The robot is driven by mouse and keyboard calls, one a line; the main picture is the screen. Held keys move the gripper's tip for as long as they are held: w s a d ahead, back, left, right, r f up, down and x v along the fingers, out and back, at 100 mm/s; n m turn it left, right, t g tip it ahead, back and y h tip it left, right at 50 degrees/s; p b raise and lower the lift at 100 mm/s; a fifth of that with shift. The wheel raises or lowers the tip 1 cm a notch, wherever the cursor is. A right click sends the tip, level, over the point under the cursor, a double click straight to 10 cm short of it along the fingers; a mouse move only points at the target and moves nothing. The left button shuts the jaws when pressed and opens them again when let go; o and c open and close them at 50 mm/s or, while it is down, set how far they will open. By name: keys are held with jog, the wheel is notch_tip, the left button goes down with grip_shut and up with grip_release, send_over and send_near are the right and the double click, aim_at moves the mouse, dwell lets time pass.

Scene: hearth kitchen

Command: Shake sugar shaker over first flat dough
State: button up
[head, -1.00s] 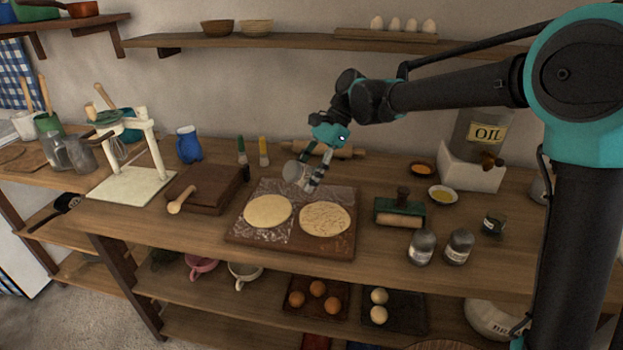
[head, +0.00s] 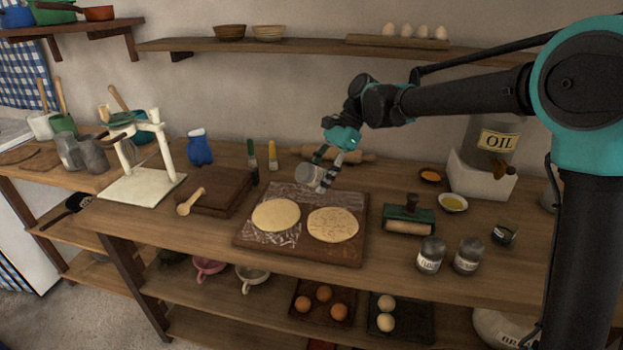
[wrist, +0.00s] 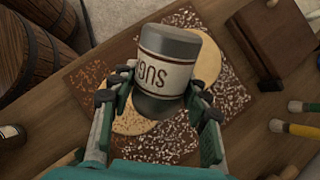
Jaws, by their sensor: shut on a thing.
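My gripper (head: 326,172) is shut on the sugar shaker (head: 309,175), a grey jar with a white label, held tilted above the back of the dark dough board (head: 350,257). In the wrist view the shaker (wrist: 168,60) lies between both fingers, its lettering partly readable as "SUG". A plain pale flat dough (head: 276,215) lies on the left of the board, and a speckled flat dough (head: 333,224) on the right. In the wrist view the shaker partly covers both doughs. I cannot make out any falling sugar.
A rolling pin (head: 351,155) lies behind the board. A dark wooden block (head: 212,190) with a wooden mallet-like tool (head: 190,201) is at left. A green roller tool (head: 409,220) and two grey jars (head: 431,254) (head: 468,255) stand at right.

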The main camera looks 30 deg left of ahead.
aim_at(305, 184)
jog(key=shift+w+d, duration=0.85)
jog(key=shift+w, duration=0.15)
jog(key=shift+w+a, duration=0.3)
jog(key=shift+a, duration=0.15)
jog(key=shift+s+d, duration=0.25)
jog(key=shift+d, duration=0.35)
jog(key=shift+s+d, duration=1.4)
jog(key=shift+s, duration=2.8)
jog(key=shift+w+a, duration=0.25)
jog(key=shift+a, duration=0.65)
jog(key=shift+w+a, duration=0.2)
jog(key=shift+a, duration=0.7)
jog(key=shift+w+a, duration=0.25)
jog(key=shift+a, duration=0.65)
jog(key=shift+s+d, duration=0.3)
jog(key=shift+d, duration=0.2)
